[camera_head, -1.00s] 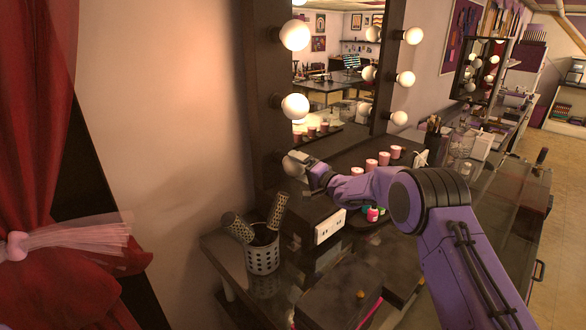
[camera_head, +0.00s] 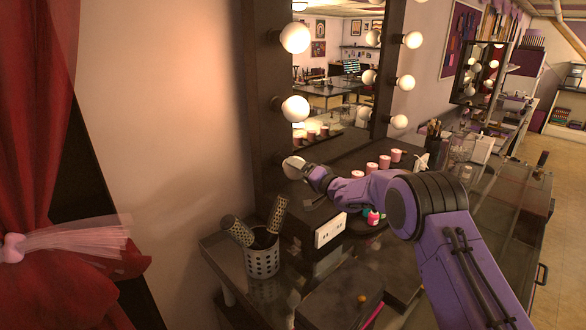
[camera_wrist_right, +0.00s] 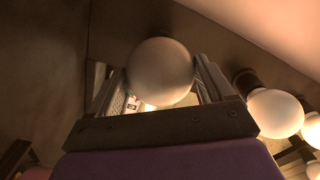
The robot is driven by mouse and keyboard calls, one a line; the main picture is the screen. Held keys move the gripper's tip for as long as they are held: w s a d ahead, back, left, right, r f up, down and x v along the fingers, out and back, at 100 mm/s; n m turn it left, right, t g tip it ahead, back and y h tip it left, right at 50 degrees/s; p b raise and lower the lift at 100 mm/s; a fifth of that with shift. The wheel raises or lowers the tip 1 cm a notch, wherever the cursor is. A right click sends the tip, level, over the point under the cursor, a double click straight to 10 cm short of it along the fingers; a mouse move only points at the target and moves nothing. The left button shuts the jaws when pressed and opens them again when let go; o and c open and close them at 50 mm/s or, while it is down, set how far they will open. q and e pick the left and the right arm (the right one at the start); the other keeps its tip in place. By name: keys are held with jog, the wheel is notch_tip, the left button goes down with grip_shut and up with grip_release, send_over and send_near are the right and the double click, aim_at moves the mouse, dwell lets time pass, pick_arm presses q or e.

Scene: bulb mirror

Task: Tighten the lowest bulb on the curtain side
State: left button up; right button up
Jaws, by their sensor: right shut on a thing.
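The lowest bulb on the curtain side (camera_head: 293,166) sits at the bottom of the mirror frame's left column. It looks unlit and dull, while the bulbs above it glow. My right gripper (camera_head: 299,171) reaches it from the right and is shut on it. In the right wrist view the round bulb (camera_wrist_right: 160,70) sits between the two fingers of the gripper (camera_wrist_right: 160,82), one on each side. The bulb's base and socket are hidden behind the globe. My left gripper is not in view.
Lit bulbs (camera_head: 295,109) line the mirror frame above. A red curtain (camera_head: 35,150) hangs at the far left.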

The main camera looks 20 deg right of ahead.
jog(key=shift+r+m+p, duration=0.15)
jog(key=shift+m+p, duration=0.35)
jog(key=shift+p, duration=0.15)
jog(key=shift+m, duration=1.4)
jog(key=o, duration=0.9)
jog(key=shift+s, duration=0.1)
jog(key=shift+v, duration=2.95)
jog(key=shift+o, duration=0.5)
